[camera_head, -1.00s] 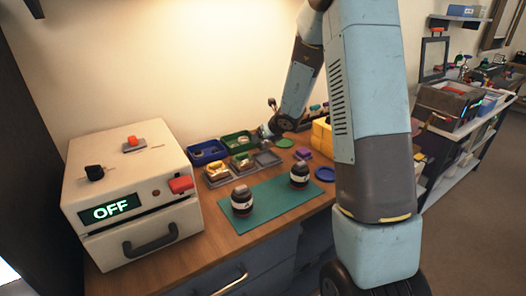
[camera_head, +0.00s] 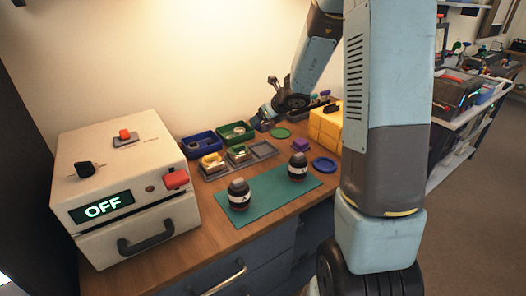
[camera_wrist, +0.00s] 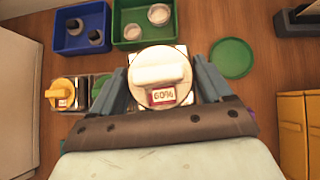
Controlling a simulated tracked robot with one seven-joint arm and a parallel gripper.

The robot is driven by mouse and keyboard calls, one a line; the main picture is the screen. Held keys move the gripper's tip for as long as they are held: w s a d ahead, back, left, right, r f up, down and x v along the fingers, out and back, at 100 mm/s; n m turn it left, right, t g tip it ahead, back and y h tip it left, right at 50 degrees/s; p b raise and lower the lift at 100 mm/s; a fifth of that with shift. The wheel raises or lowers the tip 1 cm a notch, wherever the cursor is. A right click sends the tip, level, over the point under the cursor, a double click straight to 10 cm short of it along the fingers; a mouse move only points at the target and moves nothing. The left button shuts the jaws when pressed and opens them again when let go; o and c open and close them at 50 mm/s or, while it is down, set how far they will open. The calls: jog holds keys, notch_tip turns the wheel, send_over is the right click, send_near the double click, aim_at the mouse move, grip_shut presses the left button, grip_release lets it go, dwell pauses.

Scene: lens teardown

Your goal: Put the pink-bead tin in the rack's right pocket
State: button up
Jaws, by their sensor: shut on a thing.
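In the wrist view my gripper (camera_wrist: 162,85) is shut on a round, pale-topped tin (camera_wrist: 160,58) with a white bar handle and a red-edged label reading "60%". No pink beads show. In the head view my gripper (camera_head: 262,121) is just behind the rack's right end, and the held tin cannot be made out. The grey rack (camera_head: 263,150) has a yellow-handled tin (camera_head: 212,161) at left and a green-handled tin (camera_head: 238,152) in the middle. Its right pocket looks empty there. In the wrist view my gripper and the held tin hide much of the rack.
A blue bin (camera_wrist: 68,41) and a green bin (camera_wrist: 134,36) stand behind the rack. A green disc (camera_wrist: 232,57) lies to the right. Yellow drawers (camera_wrist: 304,128) stand farther right. A teal mat (camera_head: 268,197) with two dark jars lies in front of the rack.

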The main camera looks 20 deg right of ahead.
aim_at(263, 125)
jog(key=s+r+n+g+y, duration=0.1)
jog(key=s+r+n+y, duration=0.3)
jog(key=s, duration=1)
jog(key=shift+m+h, duration=0.3)
jog(key=shift+h, duration=0.5)
jog(key=w+f, duration=0.1)
jog(key=w, duration=0.2)
jog(key=w+f, duration=0.1)
jog(key=w, duration=0.4)
jog(key=shift+w+a+f, duration=0.2)
jog(key=shift+w+f, duration=0.2)
jog(key=w+f, duration=0.4)
jog(key=f, duration=0.1)
jog(key=shift+w+d+f, duration=0.1)
jog(key=shift+w+f, duration=0.05)
jog(key=shift+w, duration=0.1)
jog(key=shift+w+f, duration=0.15)
jog(key=shift+f, duration=0.5)
jog(key=shift+w+f, duration=0.15)
jog(key=shift+f, duration=1)
jog(key=shift+f, duration=0.3)
jog(key=o, duration=1.1)
jog(key=shift+o, duration=0.2)
